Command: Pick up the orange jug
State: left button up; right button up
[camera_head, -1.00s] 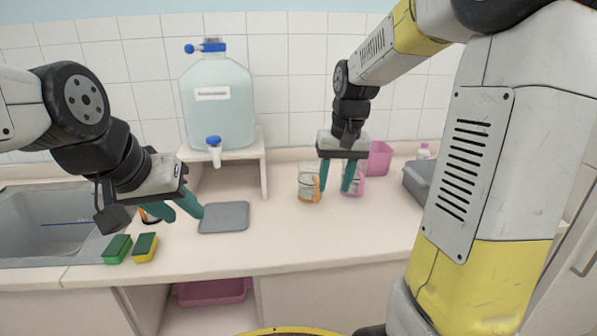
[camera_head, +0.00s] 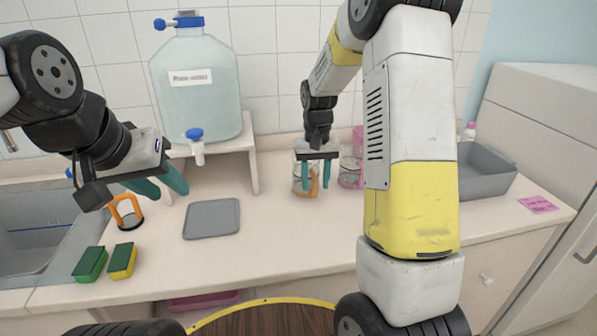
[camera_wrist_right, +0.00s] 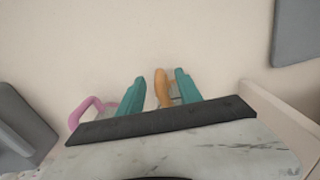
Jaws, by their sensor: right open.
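A clear jug with an orange handle (camera_head: 313,186) stands on the counter near the back wall. My right gripper (camera_head: 316,178) points down at it, open. In the right wrist view the orange handle (camera_wrist_right: 163,88) lies between the two teal fingers (camera_wrist_right: 158,92), with a gap visible on its sides; the jug's body is mostly hidden by the gripper. A second orange-handled vessel (camera_head: 127,212) stands at the left by the sink, below my left gripper (camera_head: 162,184). My left gripper is empty with its fingers apart.
A pink-handled jug (camera_head: 350,172) stands close right of the orange one; its handle (camera_wrist_right: 90,108) shows in the right wrist view. A water bottle on a stand (camera_head: 225,145), a grey mat (camera_head: 212,218), two sponges (camera_head: 122,261) and a grey bin (camera_head: 482,180) are around. The front middle counter is clear.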

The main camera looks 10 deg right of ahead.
notch_tip(320, 180, down, 4)
jog(key=shift+r, duration=0.15)
grip_shut()
dwell(1.4)
